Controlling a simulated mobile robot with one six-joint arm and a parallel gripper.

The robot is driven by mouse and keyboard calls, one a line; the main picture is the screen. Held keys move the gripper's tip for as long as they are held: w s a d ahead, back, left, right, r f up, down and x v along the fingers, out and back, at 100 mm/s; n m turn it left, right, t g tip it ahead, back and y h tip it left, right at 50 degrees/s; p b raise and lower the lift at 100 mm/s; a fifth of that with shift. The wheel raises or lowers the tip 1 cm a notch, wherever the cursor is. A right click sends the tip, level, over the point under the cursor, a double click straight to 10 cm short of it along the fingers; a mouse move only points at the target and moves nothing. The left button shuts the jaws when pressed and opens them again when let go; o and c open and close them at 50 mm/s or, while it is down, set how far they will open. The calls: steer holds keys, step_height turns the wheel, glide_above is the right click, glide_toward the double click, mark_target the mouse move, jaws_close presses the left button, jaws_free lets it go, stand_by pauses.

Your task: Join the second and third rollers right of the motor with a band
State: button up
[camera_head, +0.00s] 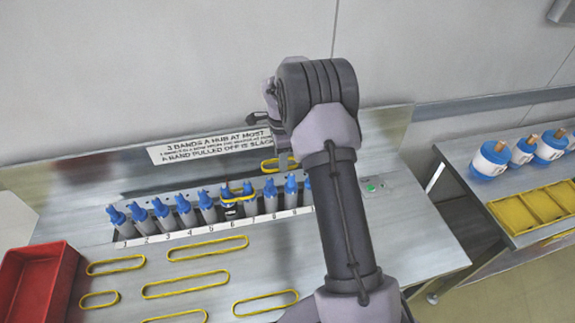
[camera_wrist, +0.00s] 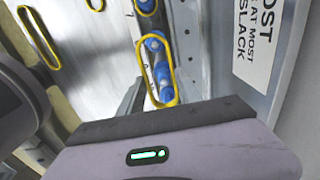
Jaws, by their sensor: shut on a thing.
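A row of grey rollers with blue tops stands behind a numbered strip (camera_head: 210,228). The darker one near the middle, likely the motor (camera_head: 229,211), has a yellow band (camera_head: 237,197) around its top and that of the roller (camera_head: 250,207) to its right. The second roller (camera_head: 271,203) and third roller (camera_head: 291,197) right of it show no band on them. My gripper (camera_head: 283,160) is shut on a yellow band (camera_head: 268,166) above and behind these rollers. In the wrist view the held band (camera_wrist: 173,72) hangs over blue roller tops (camera_wrist: 155,46); contact is unclear.
Several yellow bands (camera_head: 185,285) lie flat on the bench front. A red bin (camera_head: 38,275) is at the left. A sign (camera_head: 215,145) stands behind the rollers. My arm hides the row's right end. A side table holds yellow trays (camera_head: 535,208) and blue-white pots (camera_head: 490,160).

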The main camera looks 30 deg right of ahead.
step_height(320, 180, down, 9)
steer(key=b, duration=0.6)
steer(key=shift+r, duration=0.1)
steer(key=o, duration=1.4)
steer(key=shift+r, duration=0.1)
